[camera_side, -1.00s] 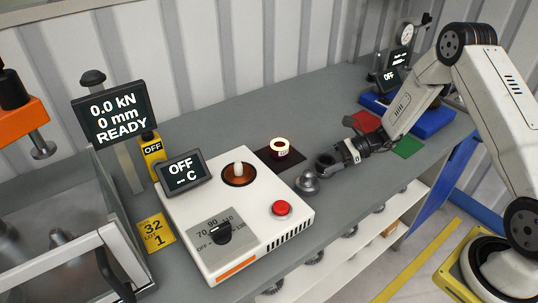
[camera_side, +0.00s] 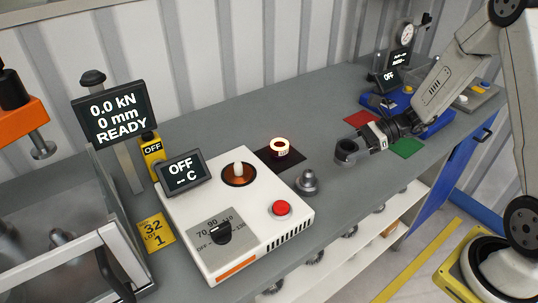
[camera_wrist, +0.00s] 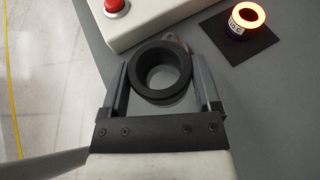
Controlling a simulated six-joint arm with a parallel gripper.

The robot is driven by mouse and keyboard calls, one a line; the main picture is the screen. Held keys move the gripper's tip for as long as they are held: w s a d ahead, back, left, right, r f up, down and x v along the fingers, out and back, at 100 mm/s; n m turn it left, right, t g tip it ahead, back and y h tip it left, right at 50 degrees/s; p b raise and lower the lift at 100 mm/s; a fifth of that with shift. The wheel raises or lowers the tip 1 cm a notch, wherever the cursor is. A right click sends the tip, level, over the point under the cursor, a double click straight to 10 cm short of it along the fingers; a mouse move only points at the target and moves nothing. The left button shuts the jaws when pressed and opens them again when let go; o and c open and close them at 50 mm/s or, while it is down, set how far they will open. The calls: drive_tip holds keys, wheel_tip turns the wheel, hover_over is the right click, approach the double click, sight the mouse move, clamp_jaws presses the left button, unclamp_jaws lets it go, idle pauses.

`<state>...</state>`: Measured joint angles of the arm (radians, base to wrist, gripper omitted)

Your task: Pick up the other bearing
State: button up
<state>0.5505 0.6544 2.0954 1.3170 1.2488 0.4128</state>
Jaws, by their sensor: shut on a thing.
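A thick dark ring, which looks like the bearing (camera_wrist: 161,69), sits between the two fingers of my gripper (camera_wrist: 164,75) in the wrist view. The gripper is shut on it, and its open bore faces the camera. In the side view the bearing (camera_side: 346,153) is at the tip of my gripper (camera_side: 358,146), over the grey bench to the right of the white heater. I cannot tell how far it is above the bench. Several dark rings (camera_side: 349,231) lie on the shelf below, partly hidden by the bench edge.
The white heater (camera_side: 250,245) has a red button and a panel reading OFF. A silver knobbed part (camera_side: 307,182) stands beside it. A glowing ring (camera_side: 279,147) sits on a dark pad.

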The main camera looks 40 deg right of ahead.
drive_tip(key=s+r, duration=0.3)
drive_tip(key=s, duration=0.4)
drive_tip(key=shift+s+a+r, duration=0.15)
drive_tip(key=shift+s+a, duration=0.05)
drive_tip(key=shift+a, duration=0.2)
drive_tip(key=shift+w, duration=0.1)
